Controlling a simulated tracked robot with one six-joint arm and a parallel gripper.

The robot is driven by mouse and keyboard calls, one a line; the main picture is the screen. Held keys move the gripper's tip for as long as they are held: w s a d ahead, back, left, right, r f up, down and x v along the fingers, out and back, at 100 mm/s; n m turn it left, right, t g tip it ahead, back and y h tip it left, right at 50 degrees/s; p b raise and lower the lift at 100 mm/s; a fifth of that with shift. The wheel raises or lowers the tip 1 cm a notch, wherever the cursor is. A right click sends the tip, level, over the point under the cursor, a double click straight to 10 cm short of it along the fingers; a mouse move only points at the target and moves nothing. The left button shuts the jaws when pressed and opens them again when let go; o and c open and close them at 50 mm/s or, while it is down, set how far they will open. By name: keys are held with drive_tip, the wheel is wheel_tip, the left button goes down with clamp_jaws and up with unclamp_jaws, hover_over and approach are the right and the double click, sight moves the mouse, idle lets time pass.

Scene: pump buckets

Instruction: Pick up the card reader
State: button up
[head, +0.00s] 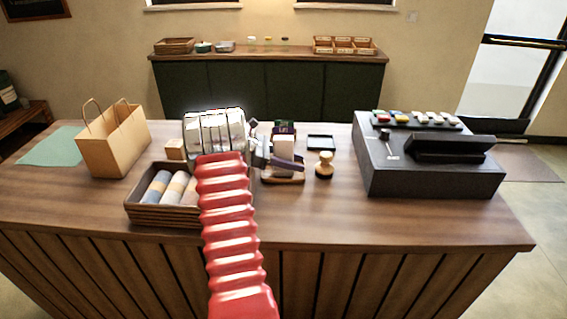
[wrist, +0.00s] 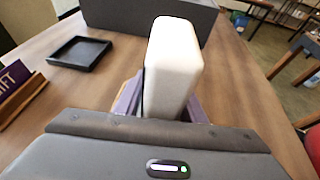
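The card reader looks like a pale, upright, rounded block (head: 284,147) on a low wooden base (head: 283,178) near the middle of the counter. My gripper (head: 272,158) reaches it from the left in the head view. In the wrist view the pale block (wrist: 172,62) stands between the two purple fingers of my gripper (wrist: 164,105), one on each side of its lower part. The fingers look very close to its sides, but I cannot tell whether they press on it. Its lower end is hidden behind my gripper's body.
A black tray (head: 321,142) and a wooden-handled stamp (head: 324,166) are to the right. A black cash register (head: 430,175) stands further right. A basket (head: 160,212) of rolled cloths and a paper bag (head: 112,143) are left. The counter's front right (head: 400,220) is clear.

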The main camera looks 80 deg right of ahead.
clamp_jaws()
drive_tip(key=shift+r, duration=0.2)
idle(0.3)
wheel_tip(320, 180, up, 10)
idle(0.5)
drive_tip(key=shift+f, duration=0.15)
